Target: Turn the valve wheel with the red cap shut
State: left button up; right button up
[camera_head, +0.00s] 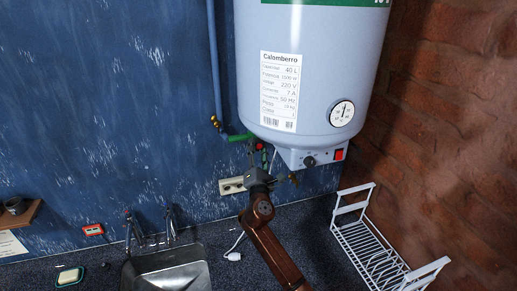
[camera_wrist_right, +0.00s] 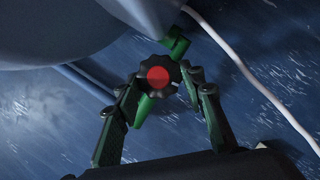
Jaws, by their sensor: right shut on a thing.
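The valve wheel with the red cap (camera_wrist_right: 158,77) shows in the right wrist view as a dark knob with a red centre, on a green pipe (camera_wrist_right: 146,106). In the head view the wheel's red cap (camera_head: 259,145) is small, below the boiler's underside. My right gripper (camera_wrist_right: 160,84) has its two fingers on either side of the wheel and is shut on it. In the head view my right gripper (camera_head: 258,170) reaches up under the boiler and its fingertips are hard to make out. My left gripper is not in view.
The white boiler (camera_head: 262,70) hangs just above the wheel, with a control box (camera_head: 311,157) at its lower right. A socket (camera_head: 232,186) is on the blue wall. Below are a sink (camera_head: 167,270) and a white dish rack (camera_head: 375,248). A white cable (camera_wrist_right: 245,72) runs beside the wheel.

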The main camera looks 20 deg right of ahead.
jog(key=m, duration=0.2)
jog(key=m+g+p, duration=0.1)
jog(key=m+g+h, duration=0.1)
jog(key=m, duration=0.1)
jog(key=shift+a+r+m+p, duration=0.15)
jog(key=shift+r+m+p, duration=0.15)
jog(key=shift+r+p, duration=0.1)
jog(key=m+g+p, duration=0.1)
jog(key=m+p, duration=0.1)
jog(key=m, duration=0.1)
jog(key=shift+r+m, duration=0.15)
jog(key=shift+m, duration=0.25)
jog(key=m+g+p, duration=0.1)
jog(key=m+p, duration=0.2)
jog(key=shift+r+g, duration=0.15)
jog(key=shift+g, duration=0.15)
jog(key=m+g+y+p, duration=0.1)
jog(key=m+p, duration=0.2)
jog(key=shift+r, duration=0.1)
jog(key=shift+m+y+p, duration=0.5)
jog(key=shift+m+p, duration=0.2)
jog(key=shift+p, duration=0.35)
jog(key=shift+m+g+y, duration=0.3)
jog(key=shift+m, duration=0.1)
jog(key=shift+f+p, duration=0.2)
jog(key=shift+p, duration=0.1)
jog(key=o, duration=1.2)
jog(key=shift+c, duration=0.2)
